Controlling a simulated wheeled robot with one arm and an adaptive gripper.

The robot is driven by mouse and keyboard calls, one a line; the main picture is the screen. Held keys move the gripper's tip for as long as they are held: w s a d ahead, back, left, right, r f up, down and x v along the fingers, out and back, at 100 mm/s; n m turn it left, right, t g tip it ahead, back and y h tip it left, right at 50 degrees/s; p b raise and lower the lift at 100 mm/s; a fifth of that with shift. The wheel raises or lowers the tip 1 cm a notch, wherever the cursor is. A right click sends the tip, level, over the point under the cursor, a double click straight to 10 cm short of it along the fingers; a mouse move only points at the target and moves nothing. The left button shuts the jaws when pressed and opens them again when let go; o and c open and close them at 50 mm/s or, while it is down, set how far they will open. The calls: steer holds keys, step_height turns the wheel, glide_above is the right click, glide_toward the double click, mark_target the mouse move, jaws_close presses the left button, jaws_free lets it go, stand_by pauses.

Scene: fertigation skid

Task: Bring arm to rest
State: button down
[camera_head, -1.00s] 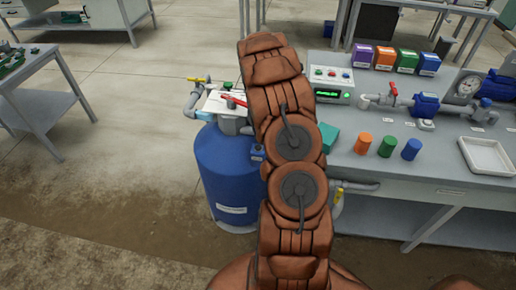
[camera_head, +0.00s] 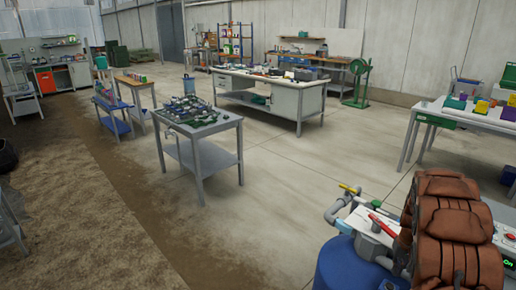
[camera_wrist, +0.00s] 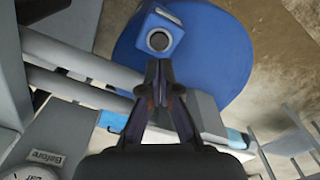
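My arm (camera_head: 450,235), in brown padded covers, stands folded at the lower right of the head view; my gripper is out of sight there. In the wrist view my gripper (camera_wrist: 159,72) has its two dark fingers brought together at the tips, with nothing seen between them. Just beyond the tips is a small blue box with a round dark opening (camera_wrist: 158,40), in front of the large blue tank (camera_wrist: 205,55). Whether the tips touch the box cannot be told. The blue tank also shows in the head view (camera_head: 345,268), beside my arm.
Grey pipes (camera_wrist: 80,60) run close to my gripper on the left of the wrist view. A grey cart (camera_head: 200,135) with parts stands further left. Open concrete floor (camera_head: 300,190) lies between the cart and the tank.

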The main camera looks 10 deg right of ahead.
steer(key=s+a+r+n, duration=0.1)
steer(key=s+a+r, duration=0.3)
steer(key=a+r, duration=0.55)
steer(key=s+a+r+n, duration=0.1)
steer(key=s+a+r, duration=0.3)
steer(key=a+r, duration=0.55)
steer(key=s+a+r+n+g, duration=0.1)
steer(key=s+a+r+n, duration=0.2)
steer(key=s+a, duration=1.5)
steer(key=shift+s+a+g, duration=0.2)
steer(key=shift+s+g, duration=0.2)
steer(key=shift+s, duration=1.65)
